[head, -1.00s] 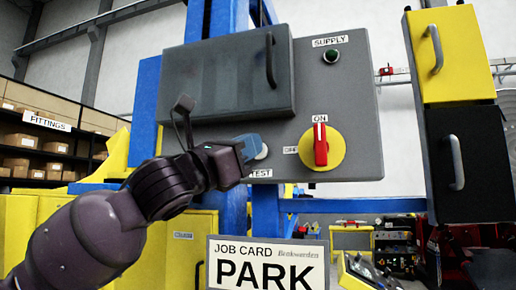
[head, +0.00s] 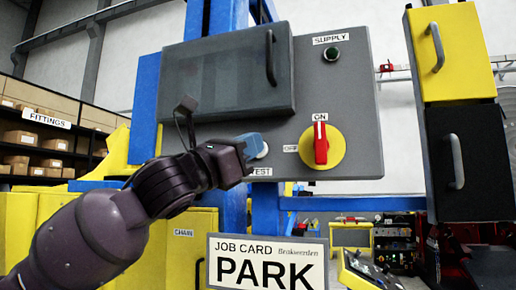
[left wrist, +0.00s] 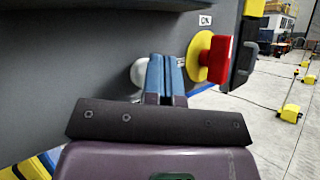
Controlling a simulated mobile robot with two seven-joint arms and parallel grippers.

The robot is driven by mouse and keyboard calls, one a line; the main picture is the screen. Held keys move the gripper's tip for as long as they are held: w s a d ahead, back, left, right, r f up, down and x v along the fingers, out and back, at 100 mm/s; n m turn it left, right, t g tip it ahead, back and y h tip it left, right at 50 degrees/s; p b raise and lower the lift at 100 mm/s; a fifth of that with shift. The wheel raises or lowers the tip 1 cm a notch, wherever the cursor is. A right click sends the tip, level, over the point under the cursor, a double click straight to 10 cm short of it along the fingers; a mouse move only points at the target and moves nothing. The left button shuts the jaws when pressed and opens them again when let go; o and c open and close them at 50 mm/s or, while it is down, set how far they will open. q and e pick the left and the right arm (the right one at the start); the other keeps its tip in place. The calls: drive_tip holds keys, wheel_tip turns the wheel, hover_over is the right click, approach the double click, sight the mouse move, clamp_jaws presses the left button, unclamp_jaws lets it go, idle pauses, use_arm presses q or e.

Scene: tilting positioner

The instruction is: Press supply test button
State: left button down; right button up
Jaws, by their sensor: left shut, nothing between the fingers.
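The test button (head: 263,150) is a pale round knob low on the grey panel (head: 357,103), above a label ending in "TEST" (head: 260,172). My left gripper (head: 254,146) is shut and empty, with its blue fingertips right at the button and covering part of it. In the left wrist view the closed blue fingers (left wrist: 166,76) stand in front of the white button (left wrist: 139,73); I cannot tell whether they touch it. The supply lamp (head: 332,54) is dark green under the "SUPPLY" label. The red switch handle (head: 320,143) stands upright, pointing at "ON". My right gripper is not in view.
The yellow switch disc (head: 337,152) is close to the right of my fingers. A grey door with a handle (head: 228,75) projects above them. A job card (head: 268,268) reading "PARK" stands below. Yellow and black boxes (head: 455,52) with handles hang at the right.

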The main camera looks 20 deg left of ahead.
use_arm(q)
drive_tip(key=shift+w, duration=0.2)
idle(0.5)
drive_tip(key=shift+s, duration=0.8)
drive_tip(key=s, duration=0.5)
drive_tip(key=shift+a+p, duration=0.1)
drive_tip(key=shift+p, duration=0.25)
idle(0.6)
